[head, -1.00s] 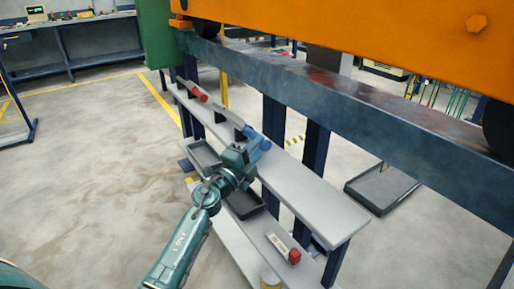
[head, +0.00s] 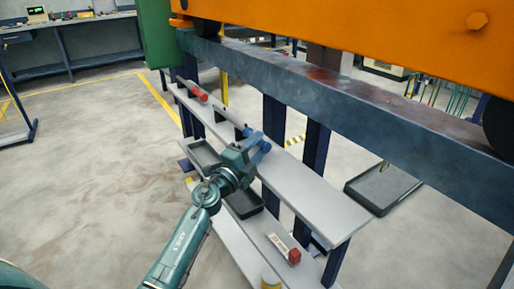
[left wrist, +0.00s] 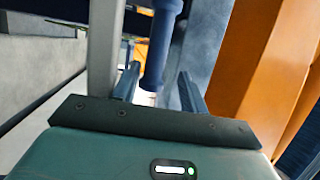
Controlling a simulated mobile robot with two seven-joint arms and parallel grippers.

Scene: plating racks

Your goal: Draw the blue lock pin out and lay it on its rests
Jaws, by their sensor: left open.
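The blue lock pin shows in the head view with its grey shaft (head: 231,118) lying along the upper grey shelf. A small dark support shows under the shaft. Its blue handle (head: 263,146) is at the near end. My left gripper (head: 256,149) is open at that handle. In the left wrist view the blue handle (left wrist: 161,45) stands between the two spread fingers (left wrist: 158,88), with a gap visible at each side. The gripper hides part of the pin's near end in the head view. My right gripper is not in view.
A red-handled pin (head: 197,92) lies farther back on the same shelf (head: 310,197). A lower shelf holds dark trays (head: 243,204) and a red-ended block (head: 293,256). A blue-grey beam (head: 330,95) and an orange body (head: 370,40) rise beyond. Floor at left is clear.

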